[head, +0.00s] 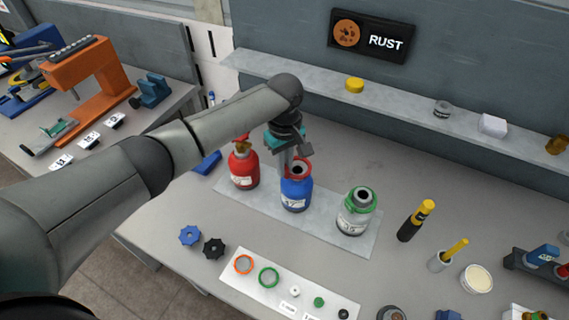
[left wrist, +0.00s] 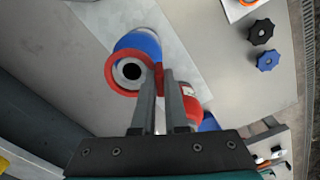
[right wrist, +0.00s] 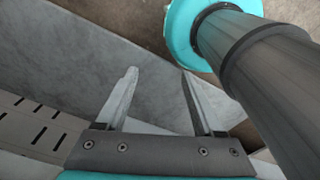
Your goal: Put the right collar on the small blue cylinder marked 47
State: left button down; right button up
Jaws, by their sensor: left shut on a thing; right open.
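The small blue cylinder (head: 296,194) stands upright on a pale mat (head: 330,232), between a red cylinder (head: 243,172) and a grey cylinder (head: 353,222) that wears a green collar (head: 371,200). My left gripper (head: 286,163) is shut on a red collar (head: 304,164) at the blue cylinder's top. In the left wrist view the red collar (left wrist: 110,74) rings the dark opening of the blue cylinder (left wrist: 139,41); I cannot tell whether it rests on the shoulder. The number on the label is too small to read surely. My right gripper (right wrist: 158,73) is open and empty.
A white strip (head: 234,277) at the front holds an orange ring (head: 235,264), a green ring (head: 260,277) and small caps. Blue (head: 190,236) and black (head: 214,249) knobs lie left of it. A black-and-yellow tool (head: 412,224) stands right of the mat. A shelf (head: 395,99) runs behind.

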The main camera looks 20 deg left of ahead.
pick_arm(q)
jog(key=shift+f+b, duration=0.3)
jog(key=shift+f, duration=1.25)
jog(key=c, duration=0.9)
grip_release()
jog(key=shift+o, duration=0.2)
jog(key=shift+r, duration=0.15)
notch_tip(320, 180, up, 2)
jog(key=p, duration=0.2)
jog(key=shift+p, duration=0.35)
jog(key=shift+r, duration=1.9)
jog(key=shift+s, duration=0.1)
